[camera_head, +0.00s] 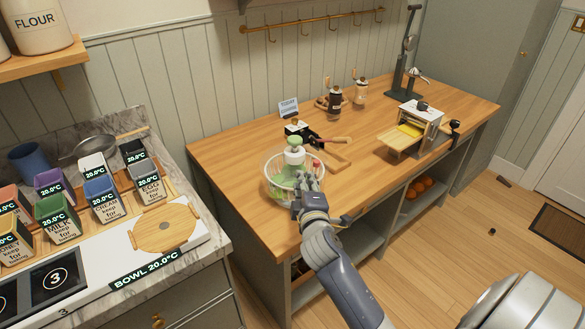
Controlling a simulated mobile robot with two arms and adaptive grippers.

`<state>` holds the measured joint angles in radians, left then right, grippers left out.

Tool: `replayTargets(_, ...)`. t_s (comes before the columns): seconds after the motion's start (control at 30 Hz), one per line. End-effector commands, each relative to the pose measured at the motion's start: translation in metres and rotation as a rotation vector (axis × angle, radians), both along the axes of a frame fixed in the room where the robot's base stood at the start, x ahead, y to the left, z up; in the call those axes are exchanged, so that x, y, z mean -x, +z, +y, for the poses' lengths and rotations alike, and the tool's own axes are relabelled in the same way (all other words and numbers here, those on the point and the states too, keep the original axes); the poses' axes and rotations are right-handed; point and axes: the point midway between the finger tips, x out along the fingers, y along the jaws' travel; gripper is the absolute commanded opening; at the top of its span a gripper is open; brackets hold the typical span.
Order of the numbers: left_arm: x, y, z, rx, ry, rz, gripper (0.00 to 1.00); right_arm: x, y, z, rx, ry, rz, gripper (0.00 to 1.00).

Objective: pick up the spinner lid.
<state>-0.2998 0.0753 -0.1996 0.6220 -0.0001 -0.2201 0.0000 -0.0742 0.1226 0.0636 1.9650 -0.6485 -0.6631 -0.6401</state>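The salad spinner is a clear round bowl (269,186) on the wooden counter. The spinner lid (294,150) shows as a green and white knob standing up at its middle; the lid's clear rim is hard to tell from the bowl. Green and red contents show inside. My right gripper (308,177) is at the near right side of the spinner, below the knob, and overlaps the bowl in the view. Its fingers are small and partly merged with the bowl, so their opening and any contact cannot be told. My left gripper is not in view.
A cutting board (337,159) and a dark tool with a red handle (330,139) lie behind the spinner. A small machine (418,120) with a tray stands to the right. Dark and light bottles are at the back. Bare counter lies left of the spinner.

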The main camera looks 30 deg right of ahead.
Motion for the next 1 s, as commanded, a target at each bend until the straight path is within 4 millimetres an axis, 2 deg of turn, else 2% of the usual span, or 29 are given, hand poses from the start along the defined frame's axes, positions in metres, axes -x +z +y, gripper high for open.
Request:
replayTargets(0.03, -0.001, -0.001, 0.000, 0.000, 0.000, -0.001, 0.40, -0.011, 0.021, -0.006, 0.085, 0.006, -0.033, 0.23)
replayTargets(0.07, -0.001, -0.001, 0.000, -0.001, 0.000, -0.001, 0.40, -0.016, 0.029, -0.008, 0.128, 0.011, -0.043, 0.23)
replayTargets(0.2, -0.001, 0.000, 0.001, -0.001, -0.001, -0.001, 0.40, -0.030, 0.044, -0.012, 0.231, 0.029, -0.063, 0.23)
replayTargets(0.6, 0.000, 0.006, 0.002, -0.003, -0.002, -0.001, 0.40, -0.074, 0.046, -0.032, 0.243, 0.032, -0.063, 0.23)
replayTargets(0.87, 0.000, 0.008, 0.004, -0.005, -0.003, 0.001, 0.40, -0.087, 0.046, -0.038, 0.239, 0.031, -0.063, 0.23)
replayTargets(1.0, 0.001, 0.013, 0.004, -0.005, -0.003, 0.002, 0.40, -0.103, 0.047, -0.042, 0.238, 0.031, -0.063, 0.23)
